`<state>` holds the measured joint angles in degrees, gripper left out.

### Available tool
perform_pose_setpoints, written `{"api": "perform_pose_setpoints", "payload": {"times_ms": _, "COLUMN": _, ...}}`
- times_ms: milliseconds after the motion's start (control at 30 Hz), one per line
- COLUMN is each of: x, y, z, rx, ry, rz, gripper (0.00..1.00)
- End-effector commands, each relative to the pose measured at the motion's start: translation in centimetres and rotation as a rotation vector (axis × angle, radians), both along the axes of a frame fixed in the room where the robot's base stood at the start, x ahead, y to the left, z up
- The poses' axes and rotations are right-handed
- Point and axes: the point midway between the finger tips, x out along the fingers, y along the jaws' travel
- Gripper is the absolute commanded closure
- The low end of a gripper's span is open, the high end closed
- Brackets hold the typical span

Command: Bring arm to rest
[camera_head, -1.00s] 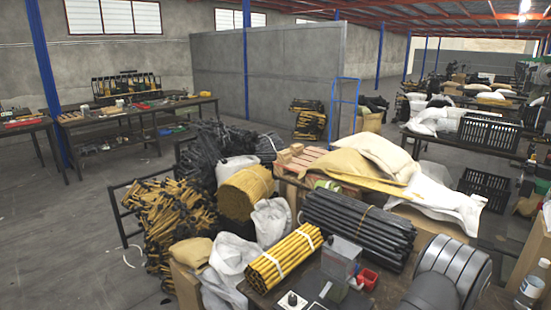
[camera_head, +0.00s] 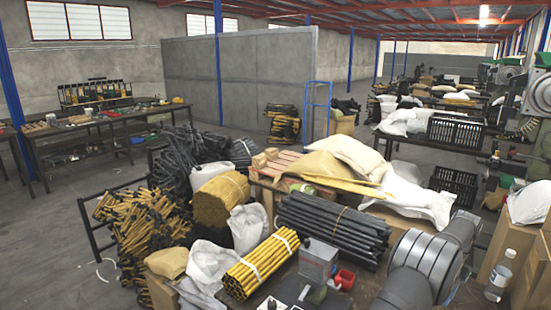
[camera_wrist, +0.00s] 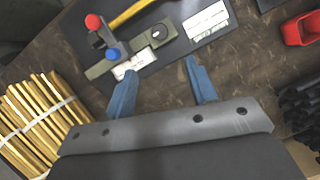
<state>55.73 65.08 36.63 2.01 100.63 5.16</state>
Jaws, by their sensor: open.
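My gripper (camera_wrist: 158,90) shows in the wrist view with its two blue fingers apart and nothing between them. It is above the brown table (camera_wrist: 165,68), facing a dark plate (camera_wrist: 190,20) that carries a grey-green fixture (camera_wrist: 150,42) with a red knob and a blue knob. A yellow bar (camera_wrist: 132,12) lies at the fixture's far side.
A strapped bundle of yellow tubes (camera_head: 262,262) and a bundle of dark tubes (camera_head: 333,230) lie on the table. A clear bottle (camera_head: 499,276) stands at the right. More yellow parts (camera_head: 135,225) are piled on the left.

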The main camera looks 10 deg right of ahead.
Motion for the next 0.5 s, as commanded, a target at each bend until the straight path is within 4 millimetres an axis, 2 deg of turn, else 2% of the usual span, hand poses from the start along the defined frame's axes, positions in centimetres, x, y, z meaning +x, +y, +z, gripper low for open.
{"api": "perform_pose_setpoints", "payload": {"times_ms": 133, "x": 0.4, "y": -0.7, "z": 1.9, "rx": -0.002, "ry": -0.001, "rz": 0.000, "gripper": 0.48}}
{"api": "perform_pose_setpoints", "payload": {"times_ms": 167, "x": 0.3, "y": -0.6, "z": 1.8, "rx": 0.000, "ry": 0.000, "rz": 0.000, "gripper": 0.48}}
{"api": "perform_pose_setpoints", "payload": {"times_ms": 500, "x": -0.8, "y": 1.4, "z": -3.6, "rx": 0.004, "ry": 0.003, "rz": 0.001, "gripper": 0.48}}
